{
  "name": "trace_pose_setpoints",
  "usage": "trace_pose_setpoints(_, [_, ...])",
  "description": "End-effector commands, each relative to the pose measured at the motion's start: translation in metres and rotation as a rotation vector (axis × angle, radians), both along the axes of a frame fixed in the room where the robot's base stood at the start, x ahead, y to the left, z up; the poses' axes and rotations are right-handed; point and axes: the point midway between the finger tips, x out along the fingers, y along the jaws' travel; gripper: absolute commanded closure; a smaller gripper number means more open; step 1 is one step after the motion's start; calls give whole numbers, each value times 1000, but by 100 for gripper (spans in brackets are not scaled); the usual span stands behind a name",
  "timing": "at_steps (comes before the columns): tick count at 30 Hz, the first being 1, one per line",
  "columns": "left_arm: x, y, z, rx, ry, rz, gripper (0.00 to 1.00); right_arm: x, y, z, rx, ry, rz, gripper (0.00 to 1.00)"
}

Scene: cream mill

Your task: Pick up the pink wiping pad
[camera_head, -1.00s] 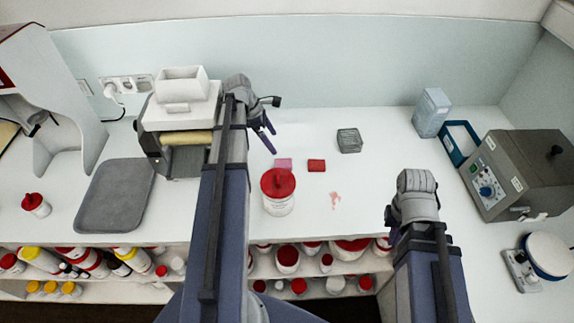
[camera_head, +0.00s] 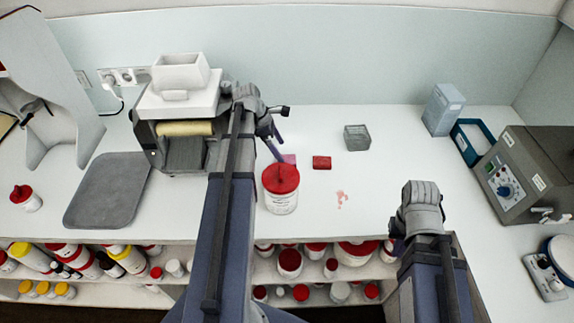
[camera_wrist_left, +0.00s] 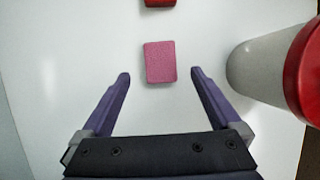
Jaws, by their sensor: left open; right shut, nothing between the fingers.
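The pink wiping pad (camera_wrist_left: 160,62) lies flat on the white counter in the left wrist view, just ahead of my left fingertips and roughly centred between them. In the head view the pink pad (camera_head: 290,159) shows behind the red-lidded jar, partly hidden by my left gripper (camera_head: 278,149). My left gripper (camera_wrist_left: 160,80) is open and empty, with one finger to each side of the line to the pad. My right gripper (camera_head: 397,232) is over the front right of the counter, away from the pad; its fingers are mostly hidden.
A red-lidded white jar (camera_head: 281,190) stands close beside the pad, also at right in the left wrist view (camera_wrist_left: 262,70). A red pad (camera_head: 321,162) lies beside the pink one. Behind are a grey basket (camera_head: 357,138) and the roller mill (camera_head: 180,110). Pinkish smears (camera_head: 341,199) mark the counter.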

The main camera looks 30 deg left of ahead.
Motion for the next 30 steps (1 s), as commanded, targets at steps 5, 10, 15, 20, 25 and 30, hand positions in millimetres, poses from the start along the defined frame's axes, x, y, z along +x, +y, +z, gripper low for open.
trace_pose_setpoints(5, [1, -1, -3, 0, 0, 0, 3, 0, 0, -3, 0, 0, 0, 100])
trace_pose_setpoints(10, [4, -7, -15, 0, -1, -2, 3, 0, 0, -15, 0, 0, 0, 100])
trace_pose_setpoints(15, [9, -16, -36, 0, 0, -1, 3, 0, 0, -36, 0, 0, 0, 100])
trace_pose_setpoints(20, [12, -22, -49, 0, 0, -1, 3, 0, 0, -49, 0, 0, 0, 100])
trace_pose_setpoints(25, [13, -22, -48, 0, 0, -1, 3, 0, 0, -48, 0, 0, 0, 100])
trace_pose_setpoints(30, [13, -22, -48, 0, 0, -1, 12, 0, 0, -48, 0, 0, 0, 100])
